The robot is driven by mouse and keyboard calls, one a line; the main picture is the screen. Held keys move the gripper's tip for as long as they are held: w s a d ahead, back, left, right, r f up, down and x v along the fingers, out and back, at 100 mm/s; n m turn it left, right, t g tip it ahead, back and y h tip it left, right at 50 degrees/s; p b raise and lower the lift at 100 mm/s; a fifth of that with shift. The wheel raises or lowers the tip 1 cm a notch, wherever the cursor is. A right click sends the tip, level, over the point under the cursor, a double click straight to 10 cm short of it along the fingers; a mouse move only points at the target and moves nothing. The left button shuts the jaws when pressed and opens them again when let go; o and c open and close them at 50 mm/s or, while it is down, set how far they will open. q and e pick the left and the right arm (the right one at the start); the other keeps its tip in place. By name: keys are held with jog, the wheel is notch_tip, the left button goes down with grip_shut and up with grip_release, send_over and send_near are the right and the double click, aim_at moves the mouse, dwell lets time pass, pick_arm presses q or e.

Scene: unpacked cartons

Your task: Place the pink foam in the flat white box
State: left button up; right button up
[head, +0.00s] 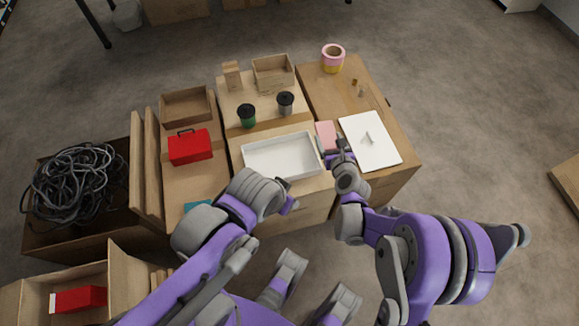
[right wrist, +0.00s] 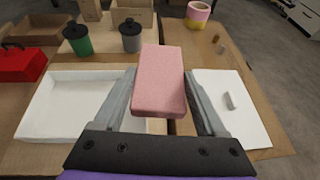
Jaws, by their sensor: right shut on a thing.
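The pink foam (head: 325,132) is a small block between the fingers of my right gripper (head: 334,149). The right wrist view shows the foam (right wrist: 160,82) gripped on both sides by the fingers (right wrist: 160,108). The flat white box (head: 281,157) is open and empty, just left of the foam. It also shows in the right wrist view (right wrist: 62,105), partly hidden by the left finger. How high the foam is held is unclear. My left gripper (head: 289,205) is in front of the box, near the cartons' front edge; its jaws are not clear.
A white lid-like panel with a small grey piece (head: 369,141) lies right of the foam. Green (head: 246,116) and grey (head: 286,103) cups stand behind the box. A red toolbox (head: 190,147) sits left, and a pink-yellow roll (head: 333,58) stands at the back.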

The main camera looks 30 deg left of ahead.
jog(key=n+y+b, duration=0.1)
jog(key=b, duration=0.2)
send_over(299, 162)
notch_tip(299, 162, down, 6)
jog(key=shift+g, duration=0.3)
notch_tip(299, 162, down, 5)
jog(key=shift+a+f+b, duration=0.1)
jog(key=shift+b, duration=0.55)
jog(key=shift+f+b, duration=0.6)
jog(key=shift+f, duration=1.45)
pick_arm(q)
notch_tip(299, 162, down, 8)
jog(key=shift+w+r, duration=0.2)
jog(key=shift+w, duration=0.25)
